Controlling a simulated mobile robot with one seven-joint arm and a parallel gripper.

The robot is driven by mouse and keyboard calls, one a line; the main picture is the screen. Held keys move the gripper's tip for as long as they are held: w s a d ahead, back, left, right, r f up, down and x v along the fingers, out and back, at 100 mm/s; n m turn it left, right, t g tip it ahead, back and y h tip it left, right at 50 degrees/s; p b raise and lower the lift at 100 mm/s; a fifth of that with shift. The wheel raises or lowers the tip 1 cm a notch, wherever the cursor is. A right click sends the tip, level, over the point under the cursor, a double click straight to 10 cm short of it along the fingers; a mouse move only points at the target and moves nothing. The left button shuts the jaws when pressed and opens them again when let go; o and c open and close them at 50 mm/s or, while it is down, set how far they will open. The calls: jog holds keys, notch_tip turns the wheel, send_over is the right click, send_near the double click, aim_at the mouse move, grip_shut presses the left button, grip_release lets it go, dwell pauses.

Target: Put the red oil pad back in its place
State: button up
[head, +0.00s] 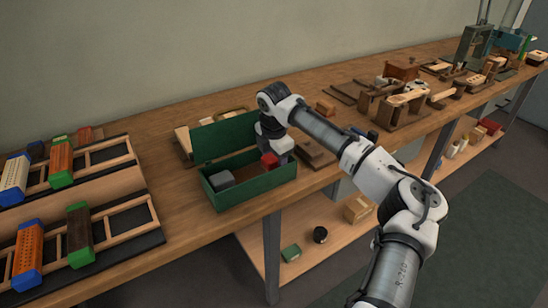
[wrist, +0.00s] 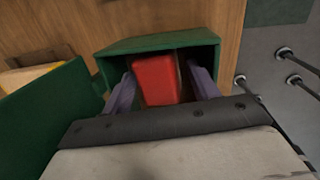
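The red oil pad (head: 269,160) is a small red block at the right end of an open green box (head: 250,188) on the workbench. In the wrist view the red pad (wrist: 156,80) sits inside the green box (wrist: 160,45), between my gripper's two purple fingers. My gripper (wrist: 164,82) reaches down into the box with a finger on each side of the pad. A narrow dark gap shows between the pad and the right finger; the left finger is very close to the pad. The fingers' lower parts are partly hidden.
A grey block (head: 221,179) lies in the left part of the box. The box's raised green lid (head: 224,136) stands at the back. Racks with coloured brush blocks (head: 78,233) are to the left. Wooden fixtures (head: 401,108) stand along the bench to the right.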

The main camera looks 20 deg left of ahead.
aim_at(274, 162)
jog(key=shift+f+b, duration=0.2)
jog(key=shift+b, duration=0.25)
jog(key=shift+d+f+b, duration=0.1)
jog(key=shift+f+b, duration=0.05)
jog(key=shift+b, duration=0.35)
notch_tip(274, 162, up, 14)
jog(key=s, duration=0.2)
jog(key=shift+d, duration=0.3)
jog(key=shift+s, duration=0.1)
